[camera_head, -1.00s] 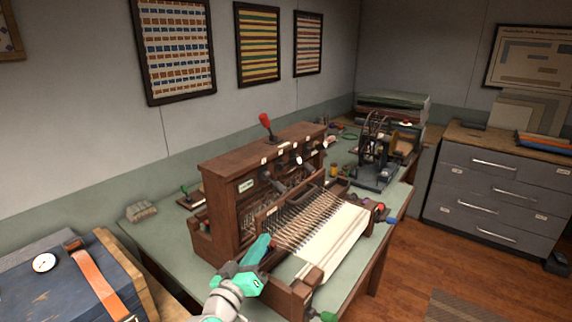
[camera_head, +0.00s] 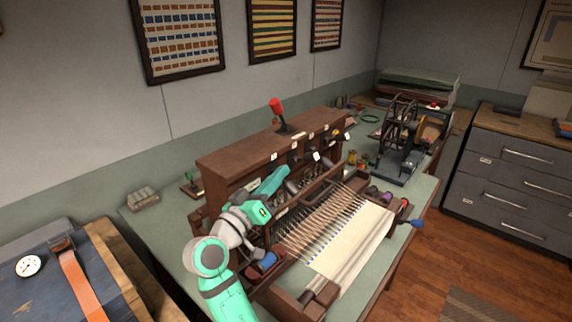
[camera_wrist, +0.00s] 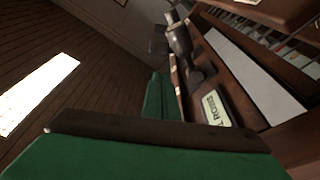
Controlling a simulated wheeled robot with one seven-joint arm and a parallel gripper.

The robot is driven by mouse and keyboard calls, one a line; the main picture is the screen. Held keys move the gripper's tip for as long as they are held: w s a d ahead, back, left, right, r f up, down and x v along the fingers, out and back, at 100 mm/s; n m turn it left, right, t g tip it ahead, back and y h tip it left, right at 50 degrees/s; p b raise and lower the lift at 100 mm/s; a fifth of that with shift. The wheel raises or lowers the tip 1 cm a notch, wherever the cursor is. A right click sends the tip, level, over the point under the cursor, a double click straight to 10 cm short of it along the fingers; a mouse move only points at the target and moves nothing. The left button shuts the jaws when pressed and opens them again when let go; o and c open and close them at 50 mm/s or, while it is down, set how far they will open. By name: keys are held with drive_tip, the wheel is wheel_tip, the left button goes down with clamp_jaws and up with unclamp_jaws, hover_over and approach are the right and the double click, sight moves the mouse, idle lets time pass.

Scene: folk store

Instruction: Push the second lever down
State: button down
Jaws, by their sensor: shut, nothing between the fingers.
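A brown wooden loom (camera_head: 240,165) stands on the green table. A red-handled lever (camera_head: 277,106) stands upright on its top board. Dark levers stick out of its front; a pale-tipped one (camera_head: 316,156) shows right of my gripper. I cannot tell for sure which is the second lever. My gripper (camera_head: 283,173) is shut and empty, at the loom's front left of that lever. Contact cannot be told. In the wrist view, my green fingers (camera_wrist: 160,92) point toward a dark lever (camera_wrist: 180,40) and a small lettered plate (camera_wrist: 215,108). My arm hides the loom's lower left front.
White warp threads (camera_head: 345,230) spread in front of the loom. A dark wheel device (camera_head: 398,130) stands behind at the right. A dark case with an orange strap (camera_head: 80,285) is at the lower left.

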sight(304, 158)
drive_tip(key=x, duration=0.8)
drive_tip(key=shift+d+r, duration=0.15)
drive_tip(key=shift+d, duration=0.35)
